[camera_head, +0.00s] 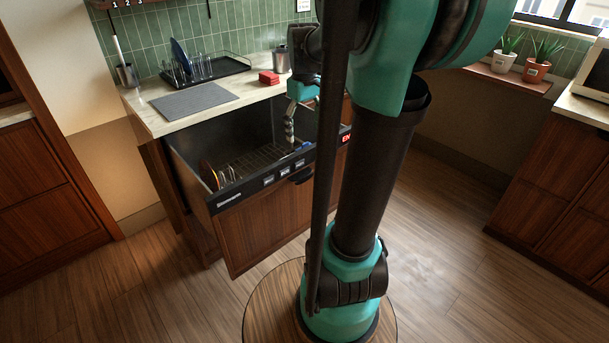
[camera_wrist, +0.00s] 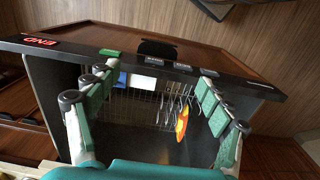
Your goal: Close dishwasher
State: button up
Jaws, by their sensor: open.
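The dishwasher (camera_head: 259,222) is a wood-fronted drawer under the counter, pulled well out, with a dark control strip (camera_head: 228,198) along its top edge. Inside are a wire rack (camera_head: 262,158) and a few dishes. My gripper (camera_head: 289,138) hangs above the drawer's interior, behind the front panel and near its right side. In the wrist view, my gripper's two green fingers (camera_wrist: 155,76) are spread apart with nothing between them. Beyond them are the drawer's front edge, a red "END" display (camera_wrist: 40,42) and a yellow-orange dish (camera_wrist: 182,122). I cannot tell whether the fingers touch anything.
Wooden cabinets stand at left and right (camera_head: 553,185). The wood floor (camera_head: 450,235) in front of the dishwasher is clear around my base.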

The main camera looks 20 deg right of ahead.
aim_at(305, 176)
notch_tip(305, 176, down, 17)
jog(key=shift+d, duration=0.1)
dwell(0.6)
jog(key=shift+w, duration=0.1)
jog(key=c, duration=1.5)
jog(key=w+a, duration=0.5)
jog(key=w, duration=0.6)
jog(key=w+a, duration=0.4)
jog(key=w, duration=0.8)
jog(key=w+a, duration=0.5)
jog(key=w, duration=0.7)
jog(key=shift+a, duration=0.3)
jog(key=shift+s, duration=0.1)
jog(key=o, duration=1.5)
